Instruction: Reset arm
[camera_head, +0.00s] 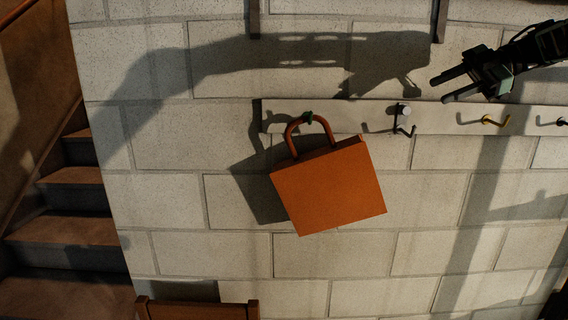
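My gripper (449,88) is at the upper right, dark, with its two fingers pointing left and a gap between them. It is open and empty, in front of the wall and above the hook rail (360,117). An orange bag-like item (328,187) with a looped handle hangs tilted from the rail, left of and below my gripper. A small green part shows at the top of its handle. My gripper is apart from the bag.
A dark hook (404,124), a brass hook (488,120) and another hook at the right edge (562,122) stick out from the rail. Stairs (75,215) are at the left. A wooden chair back (197,309) shows at the bottom. The wall below the rail at right is clear.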

